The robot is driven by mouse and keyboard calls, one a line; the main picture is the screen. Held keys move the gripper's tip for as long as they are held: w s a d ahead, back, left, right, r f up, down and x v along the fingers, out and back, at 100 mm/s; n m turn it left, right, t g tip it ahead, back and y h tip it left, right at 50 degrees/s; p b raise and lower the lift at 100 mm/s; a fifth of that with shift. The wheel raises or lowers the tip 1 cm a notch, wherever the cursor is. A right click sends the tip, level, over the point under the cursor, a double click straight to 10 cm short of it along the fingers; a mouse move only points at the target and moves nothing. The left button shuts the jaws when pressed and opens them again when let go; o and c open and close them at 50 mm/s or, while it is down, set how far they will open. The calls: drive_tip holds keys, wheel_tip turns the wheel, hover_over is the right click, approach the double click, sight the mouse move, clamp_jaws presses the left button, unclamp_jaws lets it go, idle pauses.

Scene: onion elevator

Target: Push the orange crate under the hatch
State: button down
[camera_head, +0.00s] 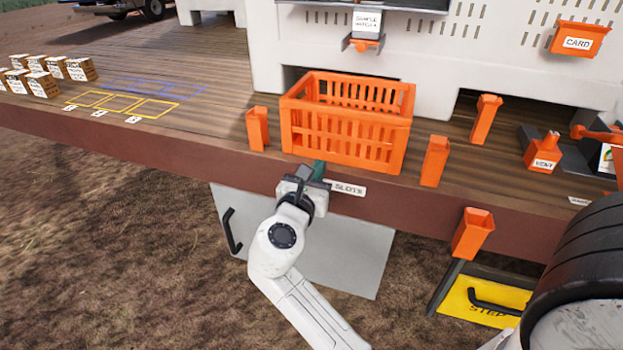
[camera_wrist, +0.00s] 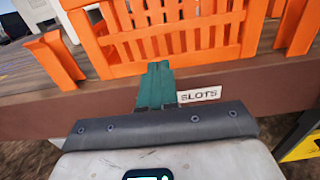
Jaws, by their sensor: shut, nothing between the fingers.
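The orange crate (camera_head: 345,137) stands upright on the wooden deck, in front of a dark opening low in the white housing. It is slatted and looks empty. A sample hatch (camera_head: 366,38), with its label only partly readable, is on the housing above and behind the crate. My gripper (camera_head: 319,168) is shut and empty at the deck's front edge, just in front of the crate's lower front. In the wrist view its green fingers (camera_wrist: 156,84) point at the crate's front wall (camera_wrist: 170,40). I cannot tell whether they touch it.
Orange upright holders stand left (camera_head: 257,128) and right (camera_head: 434,160) of the crate. A "SLOTS" label (camera_head: 347,188) is on the deck edge. An orange "VENT" piece (camera_head: 543,155) is at right. Small labelled boxes (camera_head: 38,84) and yellow outlines (camera_head: 122,104) are at left.

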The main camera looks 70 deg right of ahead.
sight(332, 145)
drive_tip(key=d, duration=0.7)
drive_tip(key=shift+w+d+p, duration=0.3)
drive_tip(key=shift+d+p, duration=0.05)
drive_tip(key=d, duration=0.3)
drive_tip(key=d+p, duration=0.1)
drive_tip(key=d, duration=0.3)
drive_tip(key=w+d, duration=0.1)
drive_tip(key=d, duration=0.2)
drive_tip(key=shift+d+p, duration=0.2)
drive_tip(key=shift+p, duration=0.15)
drive_tip(key=shift+s, duration=0.1)
